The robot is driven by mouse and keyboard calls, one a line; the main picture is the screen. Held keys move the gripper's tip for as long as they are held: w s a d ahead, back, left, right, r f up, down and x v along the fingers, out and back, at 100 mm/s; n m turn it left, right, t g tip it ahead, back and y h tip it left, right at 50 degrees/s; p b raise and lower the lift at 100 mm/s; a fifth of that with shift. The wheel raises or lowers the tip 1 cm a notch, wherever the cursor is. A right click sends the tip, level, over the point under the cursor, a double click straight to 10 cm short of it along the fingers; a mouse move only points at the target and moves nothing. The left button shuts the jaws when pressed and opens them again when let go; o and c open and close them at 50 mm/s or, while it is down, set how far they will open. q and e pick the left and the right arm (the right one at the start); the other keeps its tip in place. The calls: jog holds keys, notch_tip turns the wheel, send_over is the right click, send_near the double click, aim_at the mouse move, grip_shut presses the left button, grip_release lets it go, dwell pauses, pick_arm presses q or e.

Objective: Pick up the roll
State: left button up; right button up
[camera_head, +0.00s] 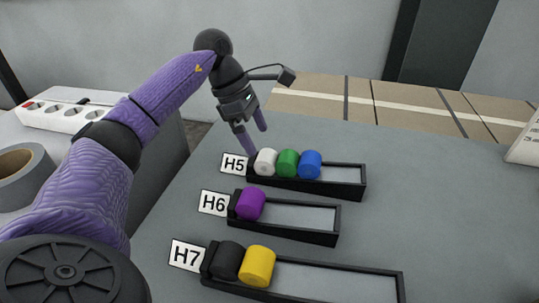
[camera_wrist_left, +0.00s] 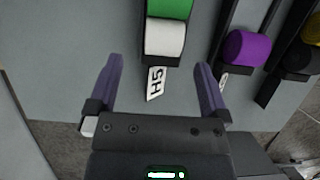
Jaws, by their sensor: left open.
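Several small coloured rolls lie in three black trays. The top tray H5 (camera_head: 340,189) holds a white roll (camera_head: 265,162), a green roll (camera_head: 287,163) and a blue roll (camera_head: 310,164). Tray H6 (camera_head: 300,234) holds a purple roll (camera_head: 250,204). Tray H7 (camera_head: 350,279) holds a black roll (camera_head: 227,260) and a yellow roll (camera_head: 257,266). My left gripper (camera_head: 252,141) is open and empty, above the H5 end. In the left wrist view, the white roll (camera_wrist_left: 165,38) and the H5 label (camera_wrist_left: 156,83) show between and beyond its fingers. My right gripper is out of view.
A brown and grey tape roll (camera_head: 22,175) and a white power strip (camera_head: 62,116) lie on a surface at the left. Cardboard boxes (camera_head: 400,105) stand behind the grey table (camera_head: 430,210). The table right of the trays is clear.

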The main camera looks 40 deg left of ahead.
aim_at(266, 154)
pick_arm(q)
jog(key=b+x, duration=0.1)
jog(key=x, duration=0.2)
jog(key=b+x, duration=0.1)
jog(key=x, duration=0.2)
jog(key=shift+s+d, duration=0.1)
jog(key=shift+d, duration=0.15)
jog(key=shift+r, duration=0.2)
jog(key=shift+c, duration=1.2)
jog(key=c, duration=0.9)
jog(key=shift+c, duration=0.8)
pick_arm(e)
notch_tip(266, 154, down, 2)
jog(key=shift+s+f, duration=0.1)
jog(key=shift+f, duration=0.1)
